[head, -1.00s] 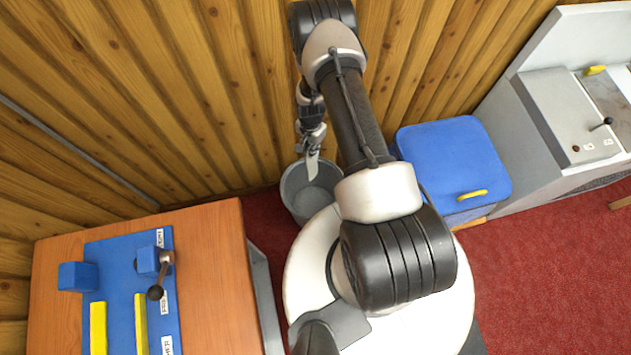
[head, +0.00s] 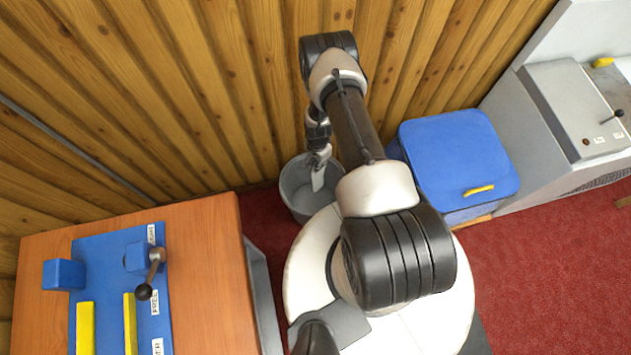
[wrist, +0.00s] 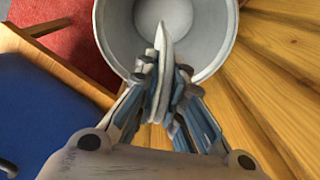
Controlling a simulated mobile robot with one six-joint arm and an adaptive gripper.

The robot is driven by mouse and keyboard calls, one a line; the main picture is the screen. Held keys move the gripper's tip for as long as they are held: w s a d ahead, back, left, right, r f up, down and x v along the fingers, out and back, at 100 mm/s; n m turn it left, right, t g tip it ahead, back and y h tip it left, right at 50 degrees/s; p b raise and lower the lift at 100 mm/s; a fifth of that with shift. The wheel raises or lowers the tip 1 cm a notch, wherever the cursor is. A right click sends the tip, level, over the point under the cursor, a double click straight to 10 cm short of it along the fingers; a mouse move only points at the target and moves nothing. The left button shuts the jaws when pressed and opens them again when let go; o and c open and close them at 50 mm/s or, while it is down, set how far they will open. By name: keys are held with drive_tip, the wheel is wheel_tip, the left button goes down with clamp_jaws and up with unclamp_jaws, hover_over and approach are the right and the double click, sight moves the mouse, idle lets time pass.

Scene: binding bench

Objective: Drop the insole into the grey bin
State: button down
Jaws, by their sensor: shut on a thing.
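The grey bin (head: 290,188) stands on the floor against the wooden wall in the head view, and it fills the top of the wrist view (wrist: 121,32). My gripper (head: 319,160) points down over the bin. In the wrist view my gripper (wrist: 161,85) is shut on the insole (wrist: 160,48), a thin pale piece seen edge-on between the fingers. In the head view the insole (head: 318,180) hangs from the fingers at the bin's mouth. I cannot tell how far it reaches below the rim. The part of the bin floor in view looks empty.
A wooden table (head: 205,265) with a blue fixture (head: 115,265) stands left of the bin. A blue lidded box (head: 455,155) is to the right, beside a grey machine (head: 570,110). The wooden wall (head: 240,90) is close behind the bin.

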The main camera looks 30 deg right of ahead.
drive_tip(key=c, duration=1.6)
unclamp_jaws()
wheel_tip(320, 180, up, 12)
